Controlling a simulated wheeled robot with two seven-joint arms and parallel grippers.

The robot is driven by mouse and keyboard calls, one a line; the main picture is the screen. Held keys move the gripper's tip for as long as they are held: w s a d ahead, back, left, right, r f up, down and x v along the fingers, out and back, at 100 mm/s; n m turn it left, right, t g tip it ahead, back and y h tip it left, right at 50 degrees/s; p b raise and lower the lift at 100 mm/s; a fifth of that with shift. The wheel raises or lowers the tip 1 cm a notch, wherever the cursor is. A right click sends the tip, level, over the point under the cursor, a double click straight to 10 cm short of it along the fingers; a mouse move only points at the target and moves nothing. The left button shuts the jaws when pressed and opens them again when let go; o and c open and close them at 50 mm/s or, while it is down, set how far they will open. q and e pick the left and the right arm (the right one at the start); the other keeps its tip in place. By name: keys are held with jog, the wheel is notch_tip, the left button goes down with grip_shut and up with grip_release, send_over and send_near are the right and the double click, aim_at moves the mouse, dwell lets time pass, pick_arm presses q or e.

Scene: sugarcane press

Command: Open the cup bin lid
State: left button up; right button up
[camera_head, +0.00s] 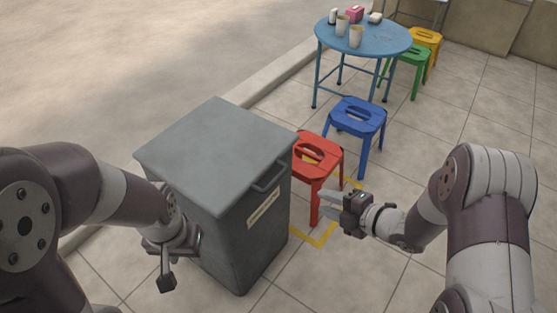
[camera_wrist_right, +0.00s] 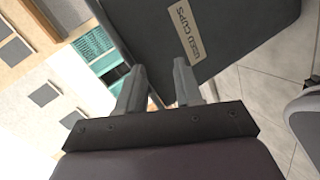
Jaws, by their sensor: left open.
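The grey cup bin (camera_head: 240,238) stands upright in the middle of the head view with its flat lid (camera_head: 218,150) shut. A dark bar handle (camera_head: 272,177) sticks out from the lid's right front edge. In the right wrist view the bin (camera_wrist_right: 225,30) carries a label (camera_wrist_right: 187,33) reading "USED CUPS". My right gripper (camera_head: 327,206) is right of the bin, apart from the handle; its fingers (camera_wrist_right: 158,72) are spread with nothing between them. My left gripper (camera_head: 166,274) is open beside the bin's left front side, its fingers partly hidden.
A red stool (camera_head: 318,150) stands close behind the bin's right side, with a blue stool (camera_head: 357,117) beyond. A round blue table (camera_head: 385,40) holds several cups and small items. Yellow tape (camera_head: 318,240) marks the tiled floor. Floor at the front right is clear.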

aim_at(279, 179)
notch_tip(279, 179, up, 4)
jog(key=a+n+y, duration=0.2)
jog(key=n+y, duration=0.1)
jog(key=n, duration=0.1)
jog(key=b+x, duration=0.5)
jog(key=x, duration=0.7)
jog(key=shift+s+a, duration=0.15)
jog(key=shift+a, duration=0.05)
pick_arm(q)
notch_tip(279, 179, down, 4)
jog(key=shift+s+f, duration=0.1)
pick_arm(e)
grip_shut()
jog(key=shift+r, duration=0.1)
